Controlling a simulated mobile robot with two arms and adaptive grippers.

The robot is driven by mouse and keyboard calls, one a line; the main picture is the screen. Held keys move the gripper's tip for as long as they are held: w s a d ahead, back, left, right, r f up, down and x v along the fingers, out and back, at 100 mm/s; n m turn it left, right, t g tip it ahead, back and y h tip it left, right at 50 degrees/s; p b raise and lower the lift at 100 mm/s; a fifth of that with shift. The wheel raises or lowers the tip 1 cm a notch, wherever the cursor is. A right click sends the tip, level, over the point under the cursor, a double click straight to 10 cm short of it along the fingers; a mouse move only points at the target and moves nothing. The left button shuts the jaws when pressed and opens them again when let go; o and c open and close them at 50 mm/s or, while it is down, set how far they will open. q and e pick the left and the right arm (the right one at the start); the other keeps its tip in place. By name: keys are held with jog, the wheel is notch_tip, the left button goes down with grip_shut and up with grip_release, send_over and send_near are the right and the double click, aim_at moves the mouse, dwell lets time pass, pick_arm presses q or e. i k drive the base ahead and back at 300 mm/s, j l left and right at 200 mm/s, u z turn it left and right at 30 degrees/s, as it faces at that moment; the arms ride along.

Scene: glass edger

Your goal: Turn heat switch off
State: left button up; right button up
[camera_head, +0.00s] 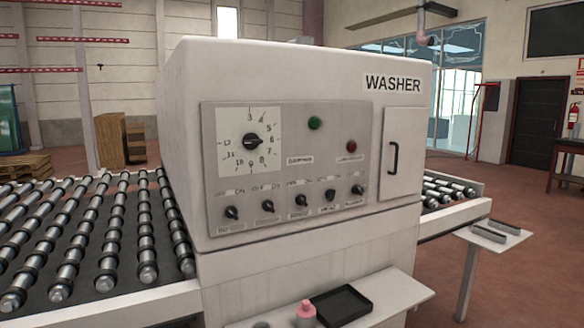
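The white washer machine (300,55) stands in the middle of the view, with a grey control panel (355,125) on its front. A row of small black rotary switches runs along the panel's lower part: one at far left (232,212), others to its right (268,206), (302,200), (330,195), and one at far right (358,189). Their labels are too small to read surely, so I cannot tell which is the heat switch or its setting. A larger black dial (252,141) sits above left. Neither of my grippers is in view.
Green (315,123) and red (351,146) round buttons sit on the panel. Below, a shelf (408,291) juts out with a black tray (341,305) and a pink-topped bottle (306,313). Roller conveyors (105,240) flank the machine. The space before the panel is clear.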

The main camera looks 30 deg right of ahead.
aim_at(330, 195)
jog(key=i+l, duration=0.1)
jog(key=l, duration=0.55)
jog(key=l+z, duration=0.15)
jog(key=l, duration=0.5)
jog(key=i, duration=0.05)
